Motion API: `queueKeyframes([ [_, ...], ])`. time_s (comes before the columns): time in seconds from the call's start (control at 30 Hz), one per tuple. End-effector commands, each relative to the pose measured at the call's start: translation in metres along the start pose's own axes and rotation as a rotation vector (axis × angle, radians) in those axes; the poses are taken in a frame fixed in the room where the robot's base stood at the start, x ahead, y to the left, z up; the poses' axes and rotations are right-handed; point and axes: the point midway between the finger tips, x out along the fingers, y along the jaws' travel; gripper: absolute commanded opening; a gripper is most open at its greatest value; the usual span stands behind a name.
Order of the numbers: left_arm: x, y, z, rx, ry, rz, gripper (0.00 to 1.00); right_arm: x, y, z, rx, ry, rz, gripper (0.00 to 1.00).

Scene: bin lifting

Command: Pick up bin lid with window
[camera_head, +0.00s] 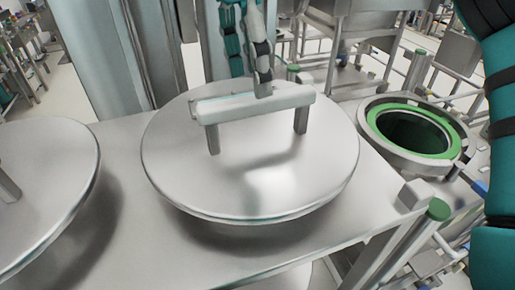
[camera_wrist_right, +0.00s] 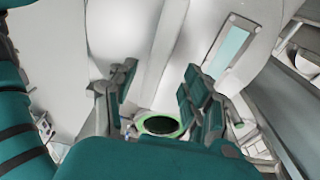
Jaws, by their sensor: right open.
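A round steel lid (camera_head: 265,180) with a pale bar handle (camera_head: 235,104) on two posts rests on the steel table in the middle of the head view. My right gripper (camera_head: 247,50) hangs at the top, above the far side of this lid. One finger overlaps the handle in the picture; whether it touches is unclear. In the right wrist view its fingers (camera_wrist_right: 160,95) stand apart with nothing visibly held. That view shows a pale surface with a teal rectangular window (camera_wrist_right: 228,45) at upper right. My left gripper is not in view.
A second round lid (camera_head: 40,185) lies at the left. An open round port with a green rim (camera_head: 446,155) stands at the right; its green ring shows in the wrist view (camera_wrist_right: 147,138). A post with a green cap (camera_head: 438,209) rises near the table (camera_head: 300,240).

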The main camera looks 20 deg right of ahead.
Motion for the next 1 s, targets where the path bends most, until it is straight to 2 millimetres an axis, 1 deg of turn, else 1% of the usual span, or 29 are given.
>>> queueKeyframes([
  [0.03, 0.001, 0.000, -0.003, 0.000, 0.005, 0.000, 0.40, 0.005, 0.000, 0.000, -0.001, -0.002, 0.001, 0.50],
  [0.17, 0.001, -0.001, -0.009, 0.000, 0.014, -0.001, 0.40, 0.011, 0.000, 0.000, -0.001, -0.001, -0.001, 0.50],
  [0.27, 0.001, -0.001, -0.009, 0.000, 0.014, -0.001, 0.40, 0.023, 0.001, -0.001, -0.003, -0.001, 0.003, 0.50],
  [0.4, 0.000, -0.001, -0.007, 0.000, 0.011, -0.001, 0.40, 0.045, 0.001, -0.001, -0.002, -0.001, 0.003, 0.50],
  [0.5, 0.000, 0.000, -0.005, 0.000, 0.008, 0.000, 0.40, 0.056, 0.001, -0.001, -0.001, -0.001, 0.001, 0.50],
  [0.6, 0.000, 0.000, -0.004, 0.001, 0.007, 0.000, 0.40, 0.059, 0.001, -0.001, -0.001, -0.001, -0.001, 0.50],
  [1.0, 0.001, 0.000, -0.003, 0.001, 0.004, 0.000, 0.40, 0.060, 0.001, -0.001, 0.000, -0.001, -0.001, 0.50],
])
